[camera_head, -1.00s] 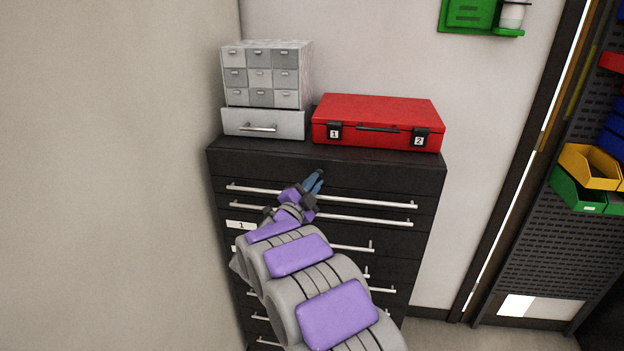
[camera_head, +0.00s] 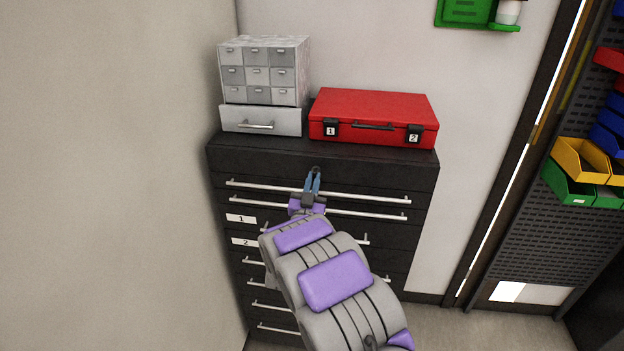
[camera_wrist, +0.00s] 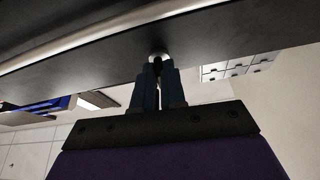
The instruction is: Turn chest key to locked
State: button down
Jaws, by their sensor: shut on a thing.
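The black tool chest (camera_head: 390,165) stands against the back wall, with long silver drawer handles. My gripper (camera_head: 314,175) is at the upper front of the chest, just above the top drawer handle, fingers pointing at the chest face. In the wrist view, my gripper (camera_wrist: 157,68) has its blue fingers close together around a small dark piece, with a round silver lock (camera_wrist: 158,55) right at the fingertips. The small piece appears to be the chest key (camera_wrist: 157,66). The fingers mostly hide it, and I cannot tell its turn angle.
A grey small-drawer cabinet (camera_head: 263,72) and a closed red case (camera_head: 375,107) stand on the chest top. Silver drawer handles (camera_head: 320,191) stick out just below my gripper. A wall is close at left. Yellow and green bins (camera_head: 583,160) hang at right.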

jog(key=shift+n+y, duration=0.4)
jog(key=shift+n, duration=0.6)
jog(key=c, duration=1.2)
grip_release()
jog(key=b+v, duration=0.2)
jog(key=v, duration=1.5)
jog(key=shift+f, duration=0.35)
